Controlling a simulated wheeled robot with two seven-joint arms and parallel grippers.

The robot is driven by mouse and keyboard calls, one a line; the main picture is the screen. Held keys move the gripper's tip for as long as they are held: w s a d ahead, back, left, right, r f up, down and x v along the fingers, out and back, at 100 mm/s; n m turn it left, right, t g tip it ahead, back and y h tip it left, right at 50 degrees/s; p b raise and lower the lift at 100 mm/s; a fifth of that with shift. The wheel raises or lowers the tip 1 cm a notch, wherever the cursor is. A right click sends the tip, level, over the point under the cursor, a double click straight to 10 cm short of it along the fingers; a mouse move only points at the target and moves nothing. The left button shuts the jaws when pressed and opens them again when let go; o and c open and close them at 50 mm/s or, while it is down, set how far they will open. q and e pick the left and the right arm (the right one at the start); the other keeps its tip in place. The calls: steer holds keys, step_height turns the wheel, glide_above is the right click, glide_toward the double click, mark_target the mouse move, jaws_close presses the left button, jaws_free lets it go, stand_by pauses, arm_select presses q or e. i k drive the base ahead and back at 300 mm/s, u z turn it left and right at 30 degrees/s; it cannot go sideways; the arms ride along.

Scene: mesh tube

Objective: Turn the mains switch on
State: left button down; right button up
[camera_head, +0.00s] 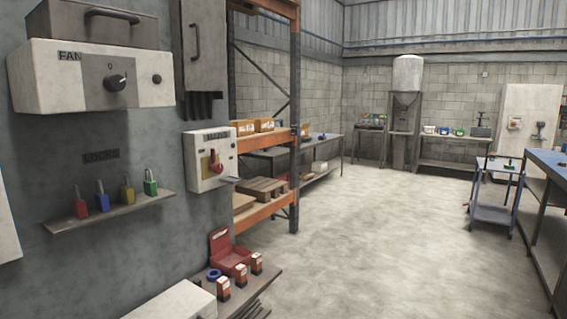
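The mains switch box (199,172) is a pale box on the grey wall panel, left of the picture's middle, with a dark label along its top. The handle looks roughly upright, but the on and off marks are too small to read. A small grey piece (229,180) sticks out at the box's lower right; I cannot tell what it is. Neither of my grippers is in view.
A fan control box (40,85) with a black knob is at upper left. Several coloured padlocks stand on a small shelf (112,212). Below are a red open case (228,252) and a white box (168,303). An orange rack (295,150) stands behind; the floor (390,240) is clear.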

mark_target(216, 168)
steer(key=z, duration=0.15)
steer(key=i, duration=0.9)
steer(key=u, duration=0.2)
